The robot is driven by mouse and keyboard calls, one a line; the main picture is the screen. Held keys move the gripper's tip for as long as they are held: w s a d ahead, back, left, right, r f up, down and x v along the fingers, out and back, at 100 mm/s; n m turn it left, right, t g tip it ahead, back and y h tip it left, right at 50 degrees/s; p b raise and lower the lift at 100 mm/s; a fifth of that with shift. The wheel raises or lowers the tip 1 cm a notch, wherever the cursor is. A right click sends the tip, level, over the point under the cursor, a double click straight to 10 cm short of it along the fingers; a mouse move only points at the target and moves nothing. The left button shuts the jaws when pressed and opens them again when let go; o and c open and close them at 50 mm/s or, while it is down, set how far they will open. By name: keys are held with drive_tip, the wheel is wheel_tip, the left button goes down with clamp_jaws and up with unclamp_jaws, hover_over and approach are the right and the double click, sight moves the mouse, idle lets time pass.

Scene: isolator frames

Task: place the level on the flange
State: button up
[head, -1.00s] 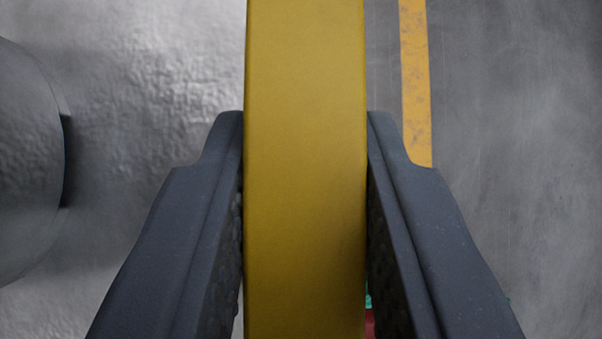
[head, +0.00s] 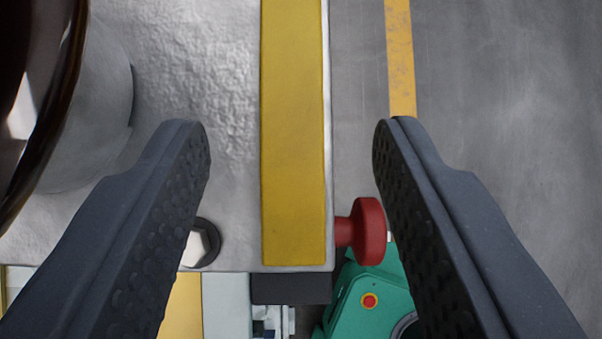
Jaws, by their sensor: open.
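The level (head: 293,190) is a long yellow bar. It lies along the right edge of the rough grey metal flange (head: 195,60), and its near end is by the flange's front edge. Its far end runs out of the top of the view. My gripper (head: 290,123) is open and empty, with one dark finger on each side of the level and a clear gap to both. The level looks lower than the fingertips.
A red knob (head: 367,231) sticks out just right of the flange, close to my right finger. A bolt (head: 200,245) sits by the left finger. A dark-rimmed round part is at upper left. A green machine (head: 372,285) is below right.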

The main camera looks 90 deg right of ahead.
drive_tip(key=shift+v, duration=2.6)
drive_tip(key=shift+f, duration=0.1)
